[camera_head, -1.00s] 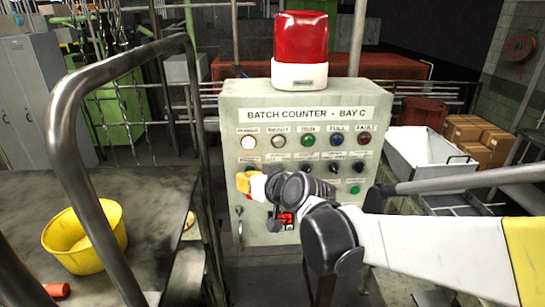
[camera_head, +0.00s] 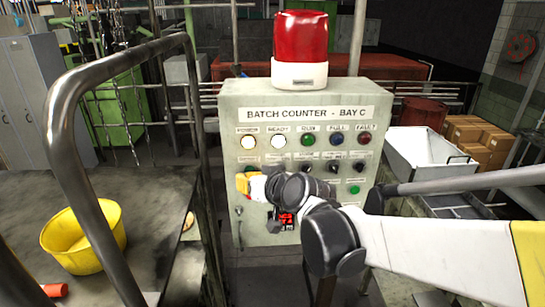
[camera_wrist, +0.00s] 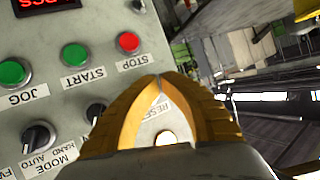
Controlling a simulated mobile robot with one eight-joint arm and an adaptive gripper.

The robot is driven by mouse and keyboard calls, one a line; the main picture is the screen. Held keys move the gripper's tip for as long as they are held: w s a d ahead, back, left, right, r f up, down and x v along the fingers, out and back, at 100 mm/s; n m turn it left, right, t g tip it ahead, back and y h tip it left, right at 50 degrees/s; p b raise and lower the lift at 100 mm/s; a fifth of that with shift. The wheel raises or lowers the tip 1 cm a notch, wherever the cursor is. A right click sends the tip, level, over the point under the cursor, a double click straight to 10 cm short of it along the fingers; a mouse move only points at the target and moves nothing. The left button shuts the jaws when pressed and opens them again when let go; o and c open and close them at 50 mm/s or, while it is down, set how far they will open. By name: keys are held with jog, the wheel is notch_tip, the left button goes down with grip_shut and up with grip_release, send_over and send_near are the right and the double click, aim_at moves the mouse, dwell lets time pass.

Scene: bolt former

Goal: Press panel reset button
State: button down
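The grey control panel (camera_head: 367,100) is labelled "BATCH COUNTER - BAY C". In the wrist view a pale round button (camera_wrist: 165,138) shows beside a RESET label (camera_wrist: 172,108), seen through the gap between my fingers and partly hidden by them. My gripper (camera_wrist: 158,80) has yellow fingers with their tips together and nothing seen between them. In the head view my gripper (camera_head: 245,183) is at the panel's left part, below the lamps, and covers some controls. I cannot tell whether the fingers touch the button. The POWER lamp (camera_head: 247,142) and READY lamp (camera_head: 278,142) glow white.
Green JOG (camera_wrist: 12,73) and START (camera_wrist: 75,54) buttons, a red STOP button (camera_wrist: 128,42) and a MODE knob (camera_wrist: 40,137) sit close to my fingers. A red beacon (camera_head: 301,40) tops the panel. A metal handrail (camera_head: 63,130) stands left.

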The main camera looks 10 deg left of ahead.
jog(key=s, duration=0.3)
jog(key=s+d, duration=0.1)
jog(key=s, duration=0.1)
jog(key=shift+s+d, duration=0.2)
jog(key=shift+s, duration=0.2)
jog(key=s+d+f+m+h+b, duration=0.2)
jog(key=s+d+f+b, duration=0.3)
jog(key=d+f+b, duration=0.6)
jog(key=s+d+f+m+g+h+b, duration=0.1)
jog(key=s+d+f+h+b, duration=0.3)
jog(key=d+f+b, duration=0.6)
jog(key=s+d+f+m+g+h+b, duration=0.1)
jog(key=s+d+f+m+h+b, duration=0.2)
jog(key=f, duration=1.5)
jog(key=s+d+b, duration=0.4)
jog(key=d+b, duration=0.4)
jog(key=d, duration=0.2)
jog(key=shift+s+d+m+b, duration=0.3)
jog(key=shift+s+d, duration=0.05)
jog(key=shift+s, duration=0.05)
